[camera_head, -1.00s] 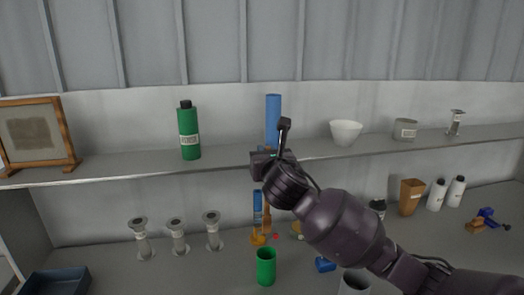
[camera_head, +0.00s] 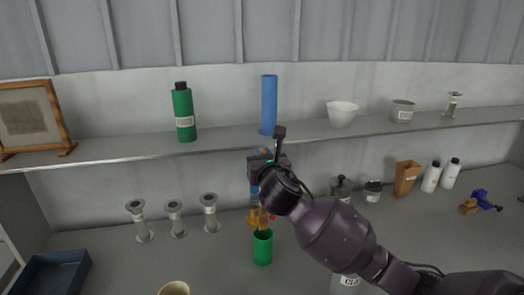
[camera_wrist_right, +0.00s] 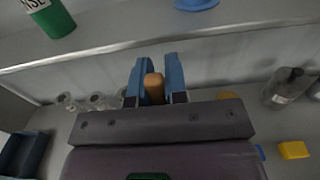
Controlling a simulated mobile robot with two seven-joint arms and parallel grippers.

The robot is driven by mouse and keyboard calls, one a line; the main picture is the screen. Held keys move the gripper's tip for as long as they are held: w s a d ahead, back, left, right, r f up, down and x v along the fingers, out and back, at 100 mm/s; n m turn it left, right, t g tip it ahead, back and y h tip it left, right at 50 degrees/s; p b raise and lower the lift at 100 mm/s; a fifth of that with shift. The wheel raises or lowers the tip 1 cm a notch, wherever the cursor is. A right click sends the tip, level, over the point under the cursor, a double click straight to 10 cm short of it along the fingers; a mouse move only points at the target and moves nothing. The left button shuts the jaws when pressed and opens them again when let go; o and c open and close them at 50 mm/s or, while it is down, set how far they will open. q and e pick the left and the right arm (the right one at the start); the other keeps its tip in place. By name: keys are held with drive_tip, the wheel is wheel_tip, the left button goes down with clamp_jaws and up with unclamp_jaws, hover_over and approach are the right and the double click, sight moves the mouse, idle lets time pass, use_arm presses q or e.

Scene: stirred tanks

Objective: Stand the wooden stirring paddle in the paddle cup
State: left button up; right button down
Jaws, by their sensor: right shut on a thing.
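The wooden paddle is in my right gripper (camera_head: 257,188). Its tan end shows between the two blue fingers in the right wrist view (camera_wrist_right: 154,88), and the fingers are shut on it. In the head view its brown lower part (camera_head: 263,217) hangs just above or behind the rim of a green cup (camera_head: 262,248). I cannot tell whether its tip is inside the cup. The cup stands upright on the bench and appears to be the paddle cup. My right wrist hides the paddle's upper part. My left gripper is not in view.
A shelf (camera_head: 110,154) runs above the bench, holding a blue cylinder (camera_head: 269,105) and a green bottle (camera_head: 184,113). Several metal flanged pieces stand left of the cup. An orange object (camera_head: 253,218) is behind it. A cream cup (camera_head: 174,289) is at the front.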

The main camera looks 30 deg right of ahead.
use_arm(q)
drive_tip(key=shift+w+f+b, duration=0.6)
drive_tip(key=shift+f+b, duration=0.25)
drive_tip(key=shift+b, duration=0.8)
use_arm(e)
wheel_tip(320, 180, down, 8)
drive_tip(key=shift+r, duration=0.1)
drive_tip(key=c, duration=1.1)
unclamp_jaws()
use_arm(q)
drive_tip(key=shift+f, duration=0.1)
use_arm(e)
drive_tip(key=v, duration=1.1)
drive_tip(key=shift+w, duration=0.1)
